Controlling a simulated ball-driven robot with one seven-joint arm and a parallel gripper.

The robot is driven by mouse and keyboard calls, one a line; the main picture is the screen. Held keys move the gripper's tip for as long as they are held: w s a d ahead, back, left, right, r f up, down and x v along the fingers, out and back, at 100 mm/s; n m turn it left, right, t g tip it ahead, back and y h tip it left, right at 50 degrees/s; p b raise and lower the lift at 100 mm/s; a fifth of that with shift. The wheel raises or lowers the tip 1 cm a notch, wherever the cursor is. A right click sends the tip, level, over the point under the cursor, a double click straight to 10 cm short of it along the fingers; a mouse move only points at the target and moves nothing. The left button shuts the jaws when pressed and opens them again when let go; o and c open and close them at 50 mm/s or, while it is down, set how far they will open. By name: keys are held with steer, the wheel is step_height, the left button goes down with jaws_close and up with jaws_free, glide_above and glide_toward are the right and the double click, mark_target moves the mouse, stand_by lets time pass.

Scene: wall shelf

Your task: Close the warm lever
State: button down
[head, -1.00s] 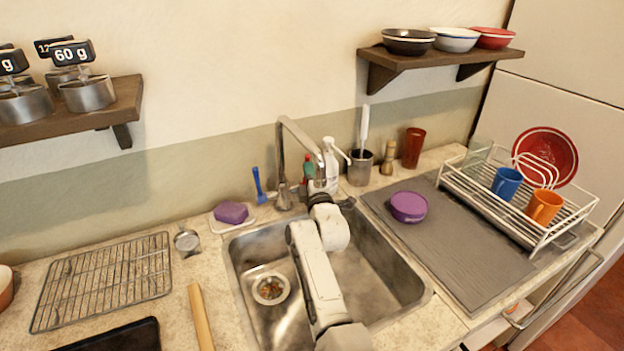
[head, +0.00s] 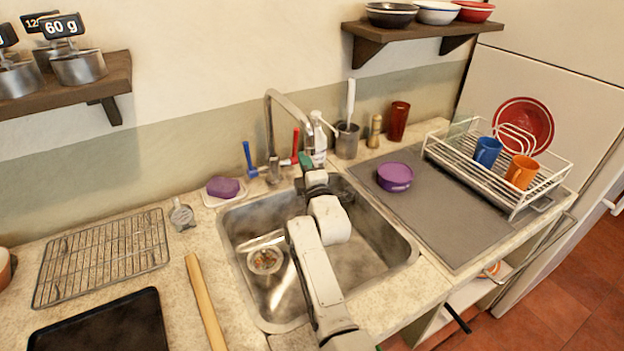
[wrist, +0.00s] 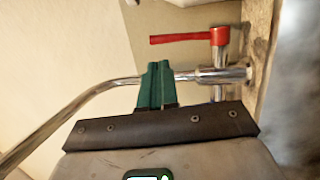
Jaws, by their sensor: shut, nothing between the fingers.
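The red lever (head: 295,146) on the tap's right side stands upright in the head view, its lower end partly behind my gripper. My gripper (head: 305,160) has green fingers, just right of the lever. In the wrist view the fingers of my gripper (wrist: 157,85) are together and empty, overlapping the chrome spout (wrist: 110,92), apart from the lever in the picture. The blue lever (head: 248,156) stands upright on the tap's left.
A white bottle (head: 318,140) and a metal cup (head: 347,142) stand right of the tap. A purple sponge (head: 223,187) lies to its left. The sink (head: 370,262) is below my arm. Bright streaks show near its drain. A purple tub (head: 394,177) sits on the grey mat.

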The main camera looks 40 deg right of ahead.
steer(key=r+v, duration=0.1)
steer(key=v, duration=0.5)
steer(key=shift+s+f+b, duration=0.2)
steer(key=shift+f+b, duration=0.15)
steer(key=shift+d, duration=0.1)
